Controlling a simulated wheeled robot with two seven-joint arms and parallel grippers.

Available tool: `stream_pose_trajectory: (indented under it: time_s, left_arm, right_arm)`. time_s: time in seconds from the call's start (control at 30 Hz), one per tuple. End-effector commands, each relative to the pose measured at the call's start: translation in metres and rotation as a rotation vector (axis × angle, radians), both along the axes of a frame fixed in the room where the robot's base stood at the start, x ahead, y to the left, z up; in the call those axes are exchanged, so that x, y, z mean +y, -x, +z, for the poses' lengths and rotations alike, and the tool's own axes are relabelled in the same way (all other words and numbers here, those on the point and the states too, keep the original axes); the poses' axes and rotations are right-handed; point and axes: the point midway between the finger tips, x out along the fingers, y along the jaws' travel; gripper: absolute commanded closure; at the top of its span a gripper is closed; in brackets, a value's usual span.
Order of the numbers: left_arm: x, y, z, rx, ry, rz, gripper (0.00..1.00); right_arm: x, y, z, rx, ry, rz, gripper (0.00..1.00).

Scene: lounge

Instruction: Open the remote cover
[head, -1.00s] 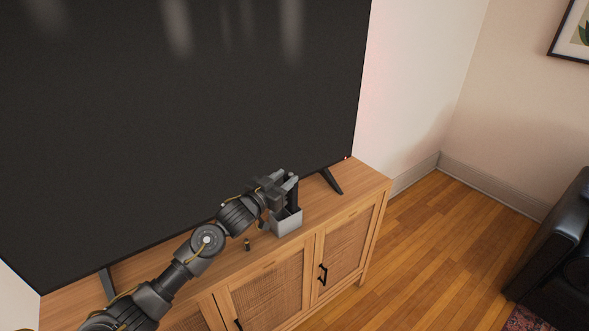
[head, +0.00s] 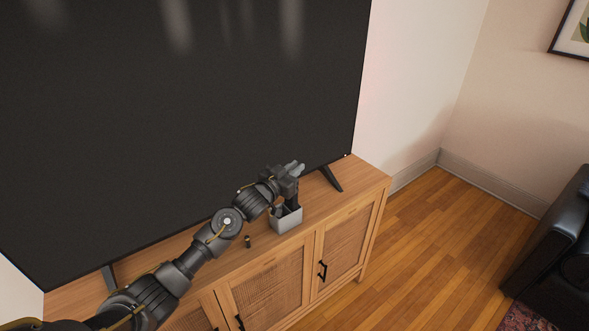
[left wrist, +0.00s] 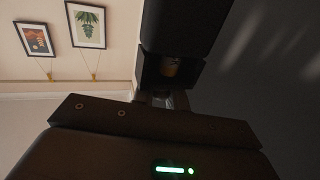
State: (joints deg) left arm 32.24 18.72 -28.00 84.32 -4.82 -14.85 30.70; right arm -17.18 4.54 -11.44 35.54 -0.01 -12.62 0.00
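A light grey open-topped box (head: 287,222) stands on the wooden cabinet. A dark upright thing, probably the remote (head: 291,200), rises from it; no cover can be made out in the head view. My left gripper (head: 296,168) is over the box, at the top of this dark thing, its grey fingers pointing right. Its grip is too small to judge. My right gripper is out of view.
A small dark and gold cylinder, perhaps a battery (head: 247,241), stands on the cabinet (head: 356,188) left of the box. A large television (head: 180,110) rises close behind; its right foot (head: 331,179) is near the gripper. The cabinet's right end is clear.

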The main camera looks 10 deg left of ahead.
Motion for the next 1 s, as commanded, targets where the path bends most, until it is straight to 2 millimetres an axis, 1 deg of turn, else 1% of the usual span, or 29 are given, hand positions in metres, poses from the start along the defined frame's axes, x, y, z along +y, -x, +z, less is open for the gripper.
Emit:
stream_pose_trajectory:
  time_s: [0.17,0.27,0.37,0.47,0.67,0.8,1.0]
  left_arm:
    - [0.000,0.000,0.001,0.002,-0.002,0.000,1.00]
    - [0.000,-0.001,0.002,0.013,-0.011,0.000,1.00]
    - [-0.001,-0.002,0.004,0.037,-0.030,0.002,1.00]
    - [-0.002,-0.004,0.007,0.075,-0.060,0.001,1.00]
    - [-0.007,-0.009,0.008,0.194,-0.157,0.001,1.00]
    - [-0.010,-0.013,0.006,0.295,-0.241,0.001,1.00]
    - [-0.015,-0.018,-0.001,0.441,-0.363,0.001,1.00]
  right_arm:
    - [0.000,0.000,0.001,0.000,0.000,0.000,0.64]
    - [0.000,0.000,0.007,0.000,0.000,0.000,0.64]
    - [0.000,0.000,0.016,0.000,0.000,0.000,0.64]
    - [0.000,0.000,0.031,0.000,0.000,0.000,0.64]
    - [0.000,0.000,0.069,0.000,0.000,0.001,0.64]
    - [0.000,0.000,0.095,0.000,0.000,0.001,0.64]
    - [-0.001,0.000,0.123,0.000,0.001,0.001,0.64]
